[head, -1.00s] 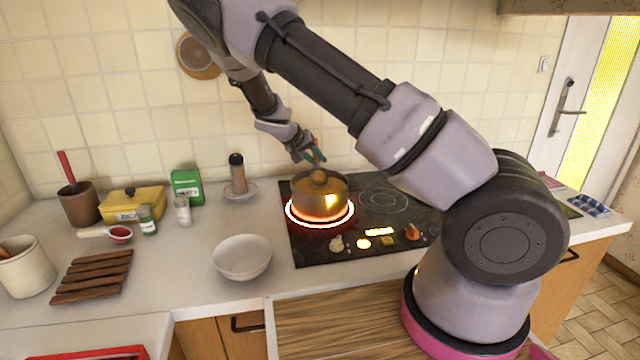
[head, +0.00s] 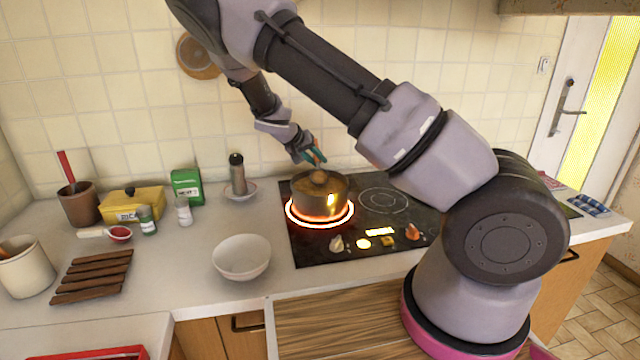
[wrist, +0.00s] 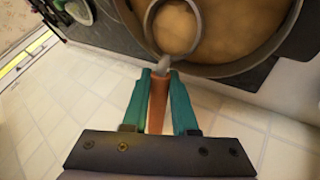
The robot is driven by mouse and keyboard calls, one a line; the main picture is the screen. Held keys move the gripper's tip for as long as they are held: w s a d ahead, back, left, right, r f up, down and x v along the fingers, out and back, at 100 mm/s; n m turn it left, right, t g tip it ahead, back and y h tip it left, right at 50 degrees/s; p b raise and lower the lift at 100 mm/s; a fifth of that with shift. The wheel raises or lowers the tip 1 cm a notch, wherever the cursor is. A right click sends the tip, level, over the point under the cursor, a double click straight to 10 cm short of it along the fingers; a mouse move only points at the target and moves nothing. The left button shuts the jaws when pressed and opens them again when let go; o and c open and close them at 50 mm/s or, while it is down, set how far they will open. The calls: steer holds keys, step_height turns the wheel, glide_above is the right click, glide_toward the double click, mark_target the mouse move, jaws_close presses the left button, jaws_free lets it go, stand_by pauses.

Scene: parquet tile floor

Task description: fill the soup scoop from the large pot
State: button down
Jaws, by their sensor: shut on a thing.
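The large pot (head: 320,204) is a brown metal pot on the glowing front-left burner. In the wrist view the pot (wrist: 287,40) is at the top and holds tan-brown soup (wrist: 215,50). The soup scoop's round bowl (wrist: 197,40) lies within the pot, with the same tan-brown colour inside its rim. My gripper (wrist: 160,80), with teal fingers, is shut on the scoop's orange-brown handle (wrist: 157,105) by the pot's rim. In the head view my gripper (head: 316,157) is just above and behind the pot. The scoop's depth in the soup is unclear.
A white bowl (head: 241,257) stands on the counter left of the cooktop (head: 378,225). A shaker on a saucer (head: 240,192), a green box (head: 187,186) and a yellow box (head: 132,204) are further left. The tiled wall is close behind the pot. The back-right burner is empty.

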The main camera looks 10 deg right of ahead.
steer(key=shift+s+a, duration=0.1)
steer(key=shift+s, duration=1.35)
stand_by(3.5)
stand_by(0.4)
